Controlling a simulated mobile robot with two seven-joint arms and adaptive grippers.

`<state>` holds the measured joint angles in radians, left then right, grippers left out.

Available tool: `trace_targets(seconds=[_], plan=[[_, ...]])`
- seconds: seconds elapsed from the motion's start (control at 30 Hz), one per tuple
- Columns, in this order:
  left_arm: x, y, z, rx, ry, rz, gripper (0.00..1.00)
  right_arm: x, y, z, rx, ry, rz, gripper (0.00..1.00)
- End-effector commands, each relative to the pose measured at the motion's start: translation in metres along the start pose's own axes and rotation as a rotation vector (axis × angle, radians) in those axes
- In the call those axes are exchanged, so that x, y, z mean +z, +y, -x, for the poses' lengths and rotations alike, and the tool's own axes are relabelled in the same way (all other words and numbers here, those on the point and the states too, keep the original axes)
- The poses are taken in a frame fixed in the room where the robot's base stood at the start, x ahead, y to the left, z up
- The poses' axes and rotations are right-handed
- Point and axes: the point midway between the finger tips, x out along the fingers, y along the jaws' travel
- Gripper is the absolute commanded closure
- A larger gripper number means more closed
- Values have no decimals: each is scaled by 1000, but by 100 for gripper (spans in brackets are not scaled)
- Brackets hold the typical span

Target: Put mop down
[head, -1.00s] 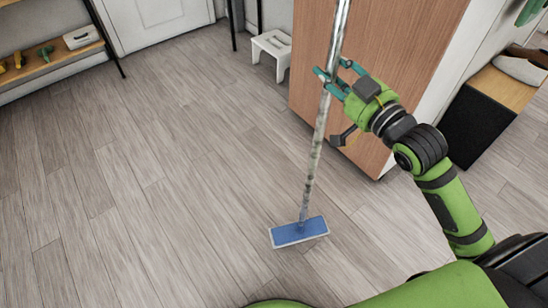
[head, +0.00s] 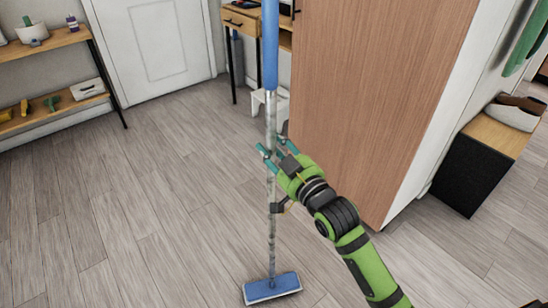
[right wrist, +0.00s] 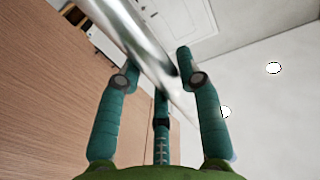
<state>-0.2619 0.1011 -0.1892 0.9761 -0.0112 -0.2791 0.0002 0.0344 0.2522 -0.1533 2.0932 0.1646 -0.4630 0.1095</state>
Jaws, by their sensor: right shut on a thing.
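The mop stands nearly upright in the head view, with a metal pole (head: 271,210), a blue upper grip (head: 270,45) and a flat blue head (head: 272,288). The mop head is low in the view, at the floor; whether it touches is hard to tell. My right gripper (head: 271,153) is shut on the pole around its middle. In the right wrist view the shiny pole (right wrist: 145,45) runs slantwise between the gripper's fingers (right wrist: 158,75). My left gripper is not in view.
A tall wooden cabinet (head: 375,90) stands just right of the mop. A white stool (head: 262,103) is behind the pole. A shelf (head: 60,42) stands at the back left beside a white door (head: 155,45). A black box bench (head: 473,175) is at the right. The wooden floor (head: 130,210) at left is clear.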

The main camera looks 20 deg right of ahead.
Motion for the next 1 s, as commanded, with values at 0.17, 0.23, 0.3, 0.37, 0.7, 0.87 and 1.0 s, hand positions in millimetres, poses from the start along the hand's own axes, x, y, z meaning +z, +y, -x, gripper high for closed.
trace_targets(seconds=[0.17,0.23,0.3,0.37,0.7,0.87,1.0], plan=[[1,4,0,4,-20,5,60,21,0,1,0,4,-2,100],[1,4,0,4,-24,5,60,23,0,1,0,6,-2,100],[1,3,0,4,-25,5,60,22,0,1,0,7,-1,100],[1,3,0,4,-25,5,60,22,0,1,0,7,-1,100],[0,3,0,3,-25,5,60,28,0,2,0,-4,-2,40],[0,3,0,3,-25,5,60,28,0,2,0,-4,-2,40],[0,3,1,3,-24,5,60,26,0,2,0,-3,-2,40]])
